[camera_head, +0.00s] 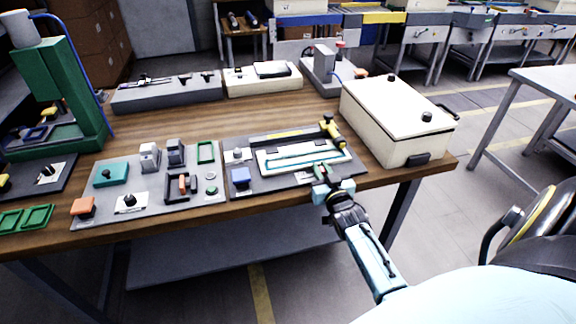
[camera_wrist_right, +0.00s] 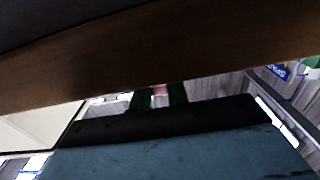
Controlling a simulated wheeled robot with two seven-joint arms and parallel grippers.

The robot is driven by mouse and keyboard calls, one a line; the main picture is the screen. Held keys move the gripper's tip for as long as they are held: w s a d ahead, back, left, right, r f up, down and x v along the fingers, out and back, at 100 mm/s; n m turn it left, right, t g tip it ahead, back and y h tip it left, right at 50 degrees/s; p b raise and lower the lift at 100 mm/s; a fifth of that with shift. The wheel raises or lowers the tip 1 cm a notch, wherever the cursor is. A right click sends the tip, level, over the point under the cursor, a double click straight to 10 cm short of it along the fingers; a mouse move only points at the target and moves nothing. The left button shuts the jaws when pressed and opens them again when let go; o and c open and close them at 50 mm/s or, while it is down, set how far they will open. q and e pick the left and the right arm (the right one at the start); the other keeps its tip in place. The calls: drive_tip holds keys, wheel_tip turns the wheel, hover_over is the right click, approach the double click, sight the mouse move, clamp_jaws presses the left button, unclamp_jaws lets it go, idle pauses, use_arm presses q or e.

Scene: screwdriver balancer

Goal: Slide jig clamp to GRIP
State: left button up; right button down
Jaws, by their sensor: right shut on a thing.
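The jig is a dark board (camera_head: 235,185) at the front edge of the workbench, with a pale frame (camera_head: 300,157) on it. The rest of the clamp and any GRIP marking are hidden or too small to tell. A yellow and black tool (camera_head: 332,132) lies at the back right of the jig. My left gripper is not in view.
A cream box (camera_head: 385,135) stands close on the right of the jig. A grey board (camera_head: 90,212) with several small fixtures lies on the left. A green stand (camera_head: 60,85) rises at the far left. Bare wood (camera_head: 200,122) shows behind the boards.

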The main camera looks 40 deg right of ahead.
drive_tip(key=shift+s+d, duration=0.2)
drive_tip(key=shift+d, duration=0.3)
drive_tip(key=c, duration=1.4)
unclamp_jaws()
drive_tip(key=shift+s, duration=0.1)
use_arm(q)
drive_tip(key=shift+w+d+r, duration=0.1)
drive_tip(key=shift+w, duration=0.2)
use_arm(e)
drive_tip(key=shift+o, duration=0.2)
